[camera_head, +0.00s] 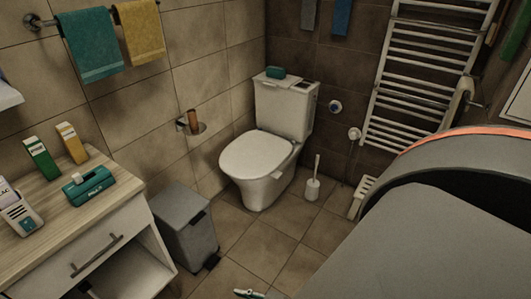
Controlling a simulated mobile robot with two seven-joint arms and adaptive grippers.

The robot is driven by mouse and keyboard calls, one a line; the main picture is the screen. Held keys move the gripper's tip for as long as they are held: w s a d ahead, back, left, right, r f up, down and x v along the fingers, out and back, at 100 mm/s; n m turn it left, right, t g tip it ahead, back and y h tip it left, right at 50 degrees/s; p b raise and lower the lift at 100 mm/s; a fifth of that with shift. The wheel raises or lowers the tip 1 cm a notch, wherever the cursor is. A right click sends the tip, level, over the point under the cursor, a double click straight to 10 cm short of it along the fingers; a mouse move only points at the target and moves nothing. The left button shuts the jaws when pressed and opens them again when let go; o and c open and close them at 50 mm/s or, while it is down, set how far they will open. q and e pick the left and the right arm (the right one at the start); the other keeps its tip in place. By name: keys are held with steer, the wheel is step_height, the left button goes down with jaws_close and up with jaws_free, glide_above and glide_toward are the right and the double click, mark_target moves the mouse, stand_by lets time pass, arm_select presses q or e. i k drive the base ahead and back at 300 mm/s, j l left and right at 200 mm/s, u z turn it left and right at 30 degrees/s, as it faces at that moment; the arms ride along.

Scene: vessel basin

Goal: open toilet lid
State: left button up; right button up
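The white toilet (263,188) stands in the far corner, against the tiled wall. Its lid (256,154) is down and covers the bowl. The cistern (284,108) rises behind it, with a small teal box (275,72) on top. Neither of my grippers can be made out in the view, so nothing is seen touching the lid.
A grey pedal bin (186,225) stands left of the toilet, and a toilet brush (313,186) to its right. A wooden-topped cabinet (60,215) fills the lower left. A large grey rounded shape covers the lower right. Tiled floor (262,245) lies open before the toilet.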

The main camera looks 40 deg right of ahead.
mark_target(254, 154)
steer(key=z, duration=1.2)
steer(key=i+l+z, duration=0.2)
steer(key=i, duration=0.15)
steer(key=i+l+z, duration=0.25)
steer(key=i, duration=0.15)
steer(key=i+z, duration=0.2)
steer(key=i, duration=0.2)
